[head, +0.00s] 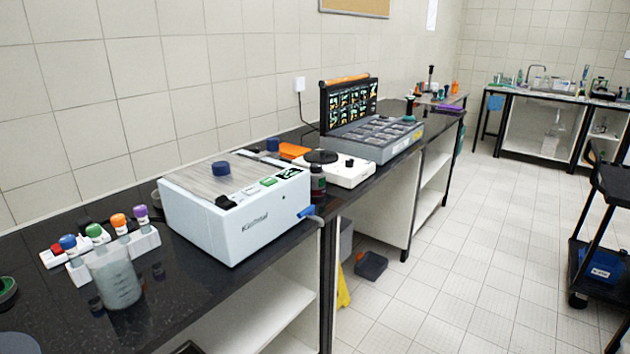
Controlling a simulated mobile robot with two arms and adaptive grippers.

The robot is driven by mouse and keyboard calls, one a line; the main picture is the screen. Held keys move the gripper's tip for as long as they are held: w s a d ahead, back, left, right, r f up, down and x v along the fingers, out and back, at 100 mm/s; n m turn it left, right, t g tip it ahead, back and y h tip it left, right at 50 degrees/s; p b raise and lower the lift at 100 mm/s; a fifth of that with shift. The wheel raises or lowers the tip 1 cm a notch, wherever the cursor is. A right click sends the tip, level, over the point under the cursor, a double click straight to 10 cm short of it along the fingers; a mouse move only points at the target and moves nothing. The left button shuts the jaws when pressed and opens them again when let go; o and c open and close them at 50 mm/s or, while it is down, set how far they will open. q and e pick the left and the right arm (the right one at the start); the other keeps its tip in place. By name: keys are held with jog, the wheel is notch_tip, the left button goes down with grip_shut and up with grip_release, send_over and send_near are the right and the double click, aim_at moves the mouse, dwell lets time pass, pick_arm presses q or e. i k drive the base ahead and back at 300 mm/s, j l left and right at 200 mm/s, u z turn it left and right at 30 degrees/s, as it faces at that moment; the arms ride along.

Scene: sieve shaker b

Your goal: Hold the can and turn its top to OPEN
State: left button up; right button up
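No gripper of mine clearly shows in the head view. A small dark bottle or can (318,186) with a reddish band stands upright at the front edge of the black bench, just right of the white box-shaped machine. It is the nearest match to the can, but it is too small to read any OPEN mark or tell how its top is turned.
The white machine (236,222) with a blue knob fills the middle of the black bench. A beaker (115,280) and a rack of colour-capped tubes (139,244) stand left. A white device (344,172) and a grey case (375,137) stand behind.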

aim_at(314, 168)
jog(key=u, duration=0.75)
jog(key=i+l+u, duration=0.15)
jog(key=l+u, duration=0.65)
jog(key=l, duration=0.2)
jog(key=l+u, duration=0.35)
jog(key=l, duration=0.25)
